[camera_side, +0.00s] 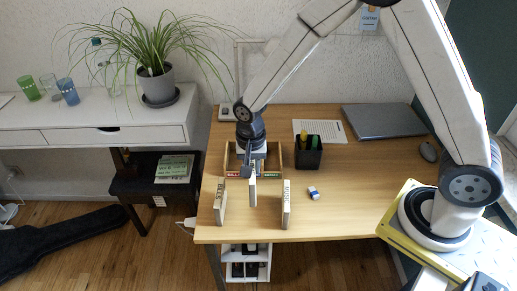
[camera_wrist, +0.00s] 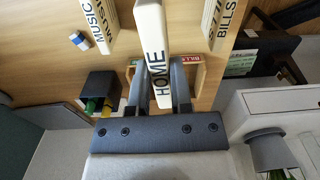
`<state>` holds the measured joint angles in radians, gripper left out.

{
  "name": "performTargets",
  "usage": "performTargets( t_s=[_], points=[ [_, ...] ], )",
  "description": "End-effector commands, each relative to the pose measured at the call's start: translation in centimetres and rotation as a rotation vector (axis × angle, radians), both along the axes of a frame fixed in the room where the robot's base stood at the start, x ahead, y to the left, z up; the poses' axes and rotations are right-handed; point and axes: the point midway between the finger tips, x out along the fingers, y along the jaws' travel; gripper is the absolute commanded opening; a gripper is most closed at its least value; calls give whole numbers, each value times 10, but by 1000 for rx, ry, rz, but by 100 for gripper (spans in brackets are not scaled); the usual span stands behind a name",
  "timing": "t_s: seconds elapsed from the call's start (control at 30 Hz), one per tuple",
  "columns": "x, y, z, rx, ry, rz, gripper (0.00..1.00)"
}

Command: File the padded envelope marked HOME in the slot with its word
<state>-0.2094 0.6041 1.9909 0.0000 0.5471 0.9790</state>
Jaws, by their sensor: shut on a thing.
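The padded envelope marked HOME (camera_wrist: 150,22) is a thick cream block, upright between my gripper's fingers (camera_wrist: 158,75). My gripper (camera_side: 251,172) is shut on it in the side view, where the HOME envelope (camera_side: 252,192) hangs at the front of the wooden slot box. The wooden slot box (camera_side: 278,158) stands behind it, with a red BILLS label at left and a green label at right. Its middle is hidden by my gripper. In the wrist view part of the box (camera_wrist: 187,80) shows with its BILLS label. I cannot tell whether the envelope touches the desk.
The BILLS envelope (camera_side: 220,203) stands at left and the MUSIC envelope (camera_side: 286,206) at right, both apart from the held one. A black pen cup (camera_side: 309,158) is close right of the box. A small blue-white eraser (camera_side: 313,193) lies nearby. The desk's right front is clear.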

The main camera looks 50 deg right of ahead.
Motion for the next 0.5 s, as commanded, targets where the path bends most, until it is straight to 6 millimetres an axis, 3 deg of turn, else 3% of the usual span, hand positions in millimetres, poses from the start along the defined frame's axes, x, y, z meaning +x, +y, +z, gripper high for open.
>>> performTargets(
  t_s=[0.27, 0.5],
  points=[
    [4, -4, 0, 0, -1, 69, 0],
    [12, -13, 1, 0, -1, 242, 0]
  ],
)
